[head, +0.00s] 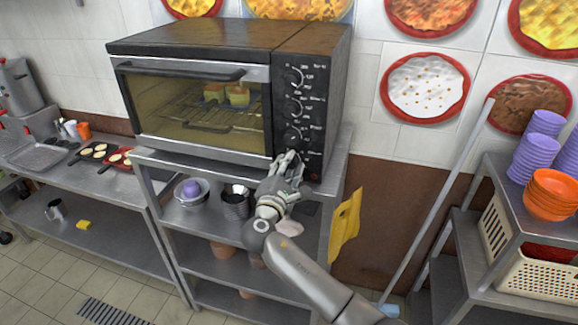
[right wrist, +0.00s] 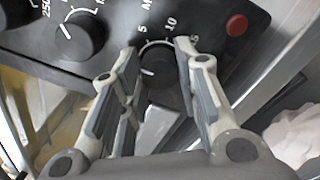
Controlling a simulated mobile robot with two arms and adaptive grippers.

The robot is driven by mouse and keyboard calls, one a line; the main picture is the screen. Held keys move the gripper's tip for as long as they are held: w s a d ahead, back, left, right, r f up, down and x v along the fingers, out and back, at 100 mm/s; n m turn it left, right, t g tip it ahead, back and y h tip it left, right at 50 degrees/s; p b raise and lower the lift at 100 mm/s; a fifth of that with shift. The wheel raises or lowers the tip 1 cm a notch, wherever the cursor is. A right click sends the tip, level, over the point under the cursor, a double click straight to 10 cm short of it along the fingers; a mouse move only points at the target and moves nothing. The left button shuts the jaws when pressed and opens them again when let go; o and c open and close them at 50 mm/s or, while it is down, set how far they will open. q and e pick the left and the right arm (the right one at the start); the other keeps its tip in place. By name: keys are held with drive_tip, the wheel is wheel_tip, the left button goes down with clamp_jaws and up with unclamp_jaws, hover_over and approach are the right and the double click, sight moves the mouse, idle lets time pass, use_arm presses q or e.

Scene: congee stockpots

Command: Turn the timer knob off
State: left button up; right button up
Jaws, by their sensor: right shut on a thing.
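The black toaster oven (head: 190,35) stands on a steel shelf unit, with its dark control panel (head: 318,100) on its right side. In the right wrist view the timer knob (right wrist: 160,72) is a black round knob with a short white mark, beside printed numbers 5 and 10. My right gripper (head: 288,158) is at the lower part of the panel and covers the timer knob in the head view. In the right wrist view its fingers (right wrist: 158,75) are on either side of the timer knob, shut on it. My left gripper is not in view.
Another knob (right wrist: 85,35) and a red button (right wrist: 237,22) are near the timer knob. Food shows behind the oven's closed glass door (head: 195,108). Bowls (head: 192,192) and a dark pot (head: 236,203) sit on the shelf below. A yellow cloth (head: 345,222) hangs at right.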

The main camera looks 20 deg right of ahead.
drive_tip(key=shift+f, duration=0.1)
drive_tip(key=o, duration=1)
drive_tip(key=shift+o, duration=0.2)
drive_tip(key=v, duration=1.2)
